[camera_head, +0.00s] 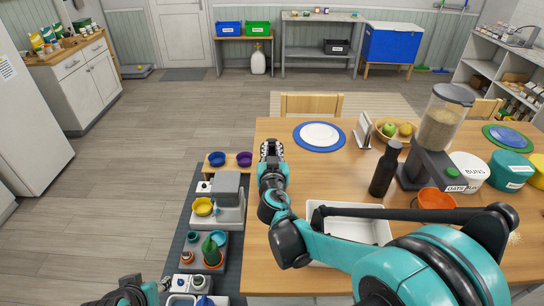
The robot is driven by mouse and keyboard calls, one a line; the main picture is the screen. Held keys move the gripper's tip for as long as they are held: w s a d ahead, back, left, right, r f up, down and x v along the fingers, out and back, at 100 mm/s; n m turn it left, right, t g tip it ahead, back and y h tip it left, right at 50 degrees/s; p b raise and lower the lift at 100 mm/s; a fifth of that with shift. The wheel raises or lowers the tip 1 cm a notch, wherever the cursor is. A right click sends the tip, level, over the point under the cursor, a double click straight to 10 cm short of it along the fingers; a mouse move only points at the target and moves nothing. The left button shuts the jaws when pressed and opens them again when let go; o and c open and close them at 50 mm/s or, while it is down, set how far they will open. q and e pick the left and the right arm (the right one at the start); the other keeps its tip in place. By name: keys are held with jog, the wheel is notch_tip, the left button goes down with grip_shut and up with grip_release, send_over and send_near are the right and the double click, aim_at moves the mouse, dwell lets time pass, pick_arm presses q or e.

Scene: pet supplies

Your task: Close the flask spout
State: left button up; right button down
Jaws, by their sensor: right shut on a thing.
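A tall black bottle with a narrow neck (386,172), which looks like the flask, stands upright on the wooden table beside the grain dispenser. Its spout is too small to tell open from shut. My right arm reaches in from the lower right. My right gripper (270,150) is near the table's left edge, well left of the bottle and apart from it. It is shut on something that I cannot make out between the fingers.
A white tray (313,212) lies partly under my right arm. The grain dispenser (438,125), an orange bowl (436,199) and white and teal canisters crowd the table's right. A blue plate (300,136) lies at the back. A low station with bowls (217,160) stands left of the table.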

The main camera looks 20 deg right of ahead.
jog(key=shift+s+f+t+h+b, duration=0.1)
jog(key=shift+f+t+h+b, duration=0.35)
jog(key=shift+t+b, duration=0.85)
jog(key=shift+f+g, duration=0.15)
jog(key=shift+g, duration=0.15)
jog(key=c, duration=1.4)
grip_release()
jog(key=v, duration=1.2)
jog(key=shift+s+d, duration=0.1)
